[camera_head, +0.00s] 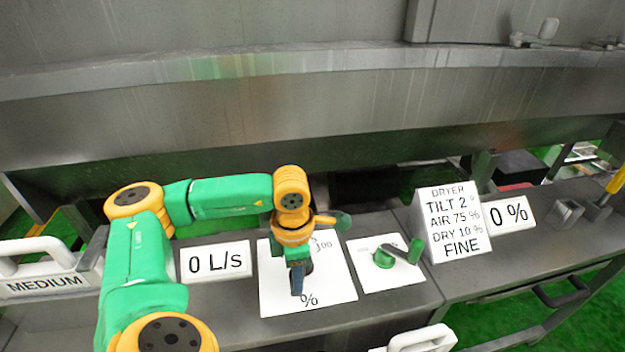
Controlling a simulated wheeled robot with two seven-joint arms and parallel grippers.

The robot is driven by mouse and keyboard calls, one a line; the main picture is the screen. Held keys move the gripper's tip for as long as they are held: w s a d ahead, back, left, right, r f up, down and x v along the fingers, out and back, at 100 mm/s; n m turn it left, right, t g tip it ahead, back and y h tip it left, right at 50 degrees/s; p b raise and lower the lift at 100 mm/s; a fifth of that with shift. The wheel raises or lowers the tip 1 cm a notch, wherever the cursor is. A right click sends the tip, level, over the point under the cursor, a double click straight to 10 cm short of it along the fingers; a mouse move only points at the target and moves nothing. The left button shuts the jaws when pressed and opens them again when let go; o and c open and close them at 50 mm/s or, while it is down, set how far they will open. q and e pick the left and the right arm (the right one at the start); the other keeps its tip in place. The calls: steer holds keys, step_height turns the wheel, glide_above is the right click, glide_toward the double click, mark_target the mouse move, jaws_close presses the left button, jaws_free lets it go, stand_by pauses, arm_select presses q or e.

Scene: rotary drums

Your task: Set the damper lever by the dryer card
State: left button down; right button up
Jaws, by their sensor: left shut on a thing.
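The dryer card (453,222) is a white wedge on the bench right of centre, reading "DRYER, TILT 2°, AIR 75 %, DRY 10 %, FINE". A white scale plate (335,286) lies left of it, with "100" and "%" partly showing. My left gripper (299,277) points down over this plate, shut on the damper lever, which the gripper and wrist mostly hide. I cannot read the lever's setting. A display (216,262) left of the plate reads "0 L/s". My right gripper is not in view.
A "0 %" display (509,213) stands right of the card. A "MEDIUM" label (47,285) is at left. A large metal drum (200,110) spans the back.

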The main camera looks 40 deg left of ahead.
arm_select(q)
steer(key=shift+s+a+m+b, duration=0.35)
steer(key=shift+a+m+b, duration=0.15)
steer(key=shift+m, duration=0.2)
steer(key=shift+r, duration=0.1)
steer(key=c, duration=0.6)
jaws_free()
step_height(320, 180, up, 7)
steer(key=shift+r, duration=0.1)
steer(key=shift+s, duration=0.1)
